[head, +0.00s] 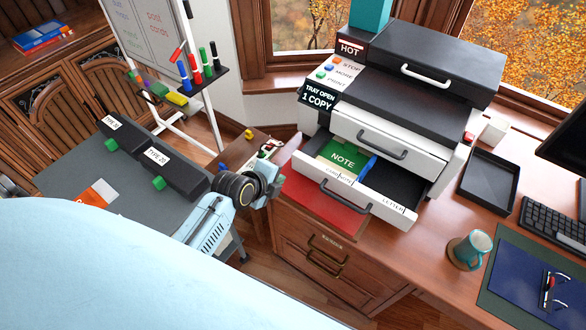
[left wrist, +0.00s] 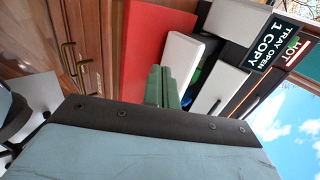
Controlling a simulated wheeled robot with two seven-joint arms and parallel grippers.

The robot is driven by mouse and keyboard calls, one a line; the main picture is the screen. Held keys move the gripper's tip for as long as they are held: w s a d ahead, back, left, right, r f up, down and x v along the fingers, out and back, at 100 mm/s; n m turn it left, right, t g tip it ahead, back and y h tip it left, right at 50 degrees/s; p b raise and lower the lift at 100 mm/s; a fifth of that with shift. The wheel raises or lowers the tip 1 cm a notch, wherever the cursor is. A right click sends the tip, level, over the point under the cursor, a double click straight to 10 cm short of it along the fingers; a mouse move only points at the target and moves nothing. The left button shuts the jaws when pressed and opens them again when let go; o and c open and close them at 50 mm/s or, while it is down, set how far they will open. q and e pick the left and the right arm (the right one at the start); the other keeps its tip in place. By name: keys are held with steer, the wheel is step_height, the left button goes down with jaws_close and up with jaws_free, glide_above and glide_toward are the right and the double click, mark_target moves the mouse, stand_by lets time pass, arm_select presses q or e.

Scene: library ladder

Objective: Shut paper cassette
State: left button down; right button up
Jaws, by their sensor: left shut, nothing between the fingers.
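The paper cassette (head: 350,199) is the low white drawer of the printer (head: 430,85), pulled out toward the front. It holds a green NOTE pad (head: 343,155) and a blue item beside it. A handle is on its white front. My left gripper (head: 276,186) is shut and empty, just left of the cassette's front left corner, apart from it in the head view. In the left wrist view the green fingers (left wrist: 162,88) are together, pointing toward the cassette's white front (left wrist: 181,57). My right gripper is not in view.
A second white drawer (head: 385,135) sits above the cassette. A red mat (head: 325,208) lies under it. A black tray (head: 489,181), a teal mug (head: 470,249) and a keyboard (head: 553,220) are to the right. A grey table (head: 75,180) with black boxes stands left.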

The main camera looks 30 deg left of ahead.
arm_select(q)
steer(key=x, duration=0.4)
steer(key=shift+w+f+b, duration=0.3)
steer(key=shift+b, duration=0.05)
steer(key=w, duration=0.3)
steer(key=shift+w+d+r, duration=0.1)
steer(key=shift+d+r, duration=0.05)
steer(key=shift+d, duration=0.05)
steer(key=shift+w, duration=0.3)
